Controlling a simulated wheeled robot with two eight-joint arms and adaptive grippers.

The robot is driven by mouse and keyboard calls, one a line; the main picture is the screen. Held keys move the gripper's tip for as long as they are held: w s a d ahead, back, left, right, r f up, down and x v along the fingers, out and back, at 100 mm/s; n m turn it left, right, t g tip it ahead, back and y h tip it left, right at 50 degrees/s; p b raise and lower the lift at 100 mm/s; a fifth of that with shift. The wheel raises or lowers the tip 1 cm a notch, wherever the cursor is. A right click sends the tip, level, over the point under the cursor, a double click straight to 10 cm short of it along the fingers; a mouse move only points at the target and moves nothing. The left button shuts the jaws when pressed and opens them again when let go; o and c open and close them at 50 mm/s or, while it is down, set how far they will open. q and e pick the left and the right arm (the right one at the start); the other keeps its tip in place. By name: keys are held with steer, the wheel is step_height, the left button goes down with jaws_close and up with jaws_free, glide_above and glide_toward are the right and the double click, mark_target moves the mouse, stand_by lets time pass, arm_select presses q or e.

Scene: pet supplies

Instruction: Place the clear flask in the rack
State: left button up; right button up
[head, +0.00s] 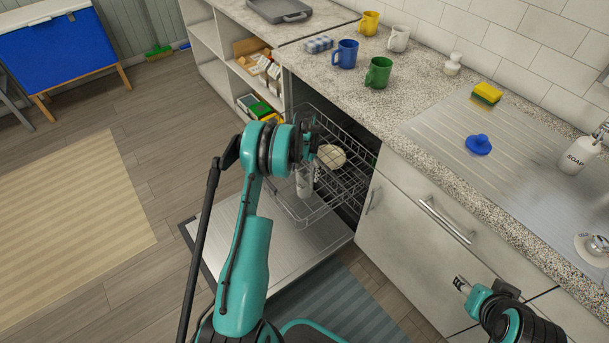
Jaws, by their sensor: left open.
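The dishwasher's wire rack (318,217) is pulled out over the lowered door, below the counter. A small pale grey, partly see-through shape, apparently the clear flask (305,183), stands at the rack's left part. My left arm reaches over the rack from the left. Its gripper (304,166) points down at the flask's top and is open. The wrist hides much of the fingers, and I cannot tell whether they touch the flask. My right gripper (462,285) is at the lower right, before the cabinet front, away from the rack; its fingers are too small to read.
A cream round dish (331,157) sits in the rack, right of the flask. The open dishwasher door (230,226) lies low beneath the rack. Blue (344,54), green (378,73), white and yellow mugs stand on the counter above. A drawer handle (446,219) juts out to the right.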

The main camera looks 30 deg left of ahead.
arm_select(q)
steer(key=s+d+r+t+p, duration=0.1)
steer(key=d+r, duration=0.2)
steer(key=r, duration=0.7)
steer(key=s+d+r+p, duration=0.2)
steer(key=d+r, duration=0.1)
steer(key=r, duration=0.8)
steer(key=s+d+r+t, duration=0.2)
steer(key=s+d+r, duration=0.4)
steer(key=r, duration=0.2)
steer(key=s+d+r+t, duration=0.1)
steer(key=s+d, duration=0.4)
steer(key=s, duration=0.5)
steer(key=s+d+r+t, duration=0.1)
steer(key=s+d+t, duration=0.2)
steer(key=s, duration=0.6)
steer(key=shift+s+d+r, duration=0.15)
steer(key=shift+s+d, duration=0.25)
steer(key=shift+d, duration=0.45)
